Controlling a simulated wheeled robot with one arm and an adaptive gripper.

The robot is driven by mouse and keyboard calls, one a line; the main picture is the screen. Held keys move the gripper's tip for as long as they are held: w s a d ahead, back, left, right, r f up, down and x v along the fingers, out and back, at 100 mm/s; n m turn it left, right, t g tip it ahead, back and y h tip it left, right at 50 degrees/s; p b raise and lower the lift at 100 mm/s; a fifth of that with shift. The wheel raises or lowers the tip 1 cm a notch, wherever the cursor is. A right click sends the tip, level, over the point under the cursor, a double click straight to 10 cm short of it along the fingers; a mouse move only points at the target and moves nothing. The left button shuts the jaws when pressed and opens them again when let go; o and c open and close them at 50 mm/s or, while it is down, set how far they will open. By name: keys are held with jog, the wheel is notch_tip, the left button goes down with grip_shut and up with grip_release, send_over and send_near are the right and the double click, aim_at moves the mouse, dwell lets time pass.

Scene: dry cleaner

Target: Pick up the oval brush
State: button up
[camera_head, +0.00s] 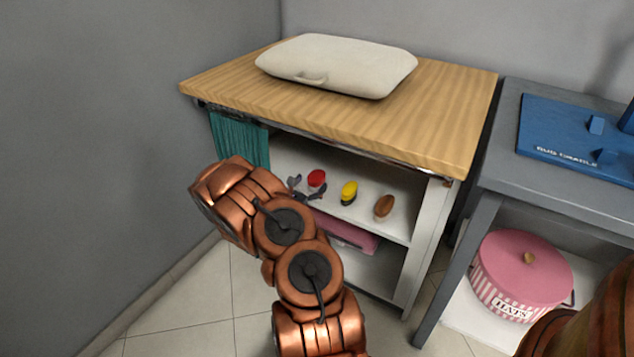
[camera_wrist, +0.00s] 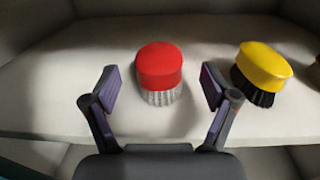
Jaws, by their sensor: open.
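Three brushes stand in a row on the white shelf under the wooden counter. The red brush (camera_head: 317,178) has pale bristles, the yellow brush (camera_head: 349,190) has black bristles, and the brown brush (camera_head: 384,206) is at the right. In the wrist view the red brush (camera_wrist: 160,66) is between and just beyond the open fingertips of my gripper (camera_wrist: 161,88), untouched. The yellow brush (camera_wrist: 264,66) is right of the right finger. The brown brush (camera_wrist: 314,72) is cut off at the right edge. My gripper (camera_head: 296,187) is empty at the shelf's front, partly hidden by my arm.
The wooden counter (camera_head: 440,105) overhangs the shelf and holds a pale cushion (camera_head: 338,64). A teal curtain (camera_head: 239,140) hangs at the left. A pink box (camera_head: 345,234) sits below. A grey table (camera_head: 505,130) with a pink tin (camera_head: 525,265) underneath stands right.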

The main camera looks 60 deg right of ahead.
aim_at(317, 173)
jog(key=d, duration=0.1)
jog(key=d+b, duration=0.1)
jog(key=d, duration=0.2)
jog(key=shift+w+d+r, duration=0.25)
jog(key=shift+d+r, duration=0.15)
jog(key=c, duration=1.3)
jog(key=shift+r, duration=0.15)
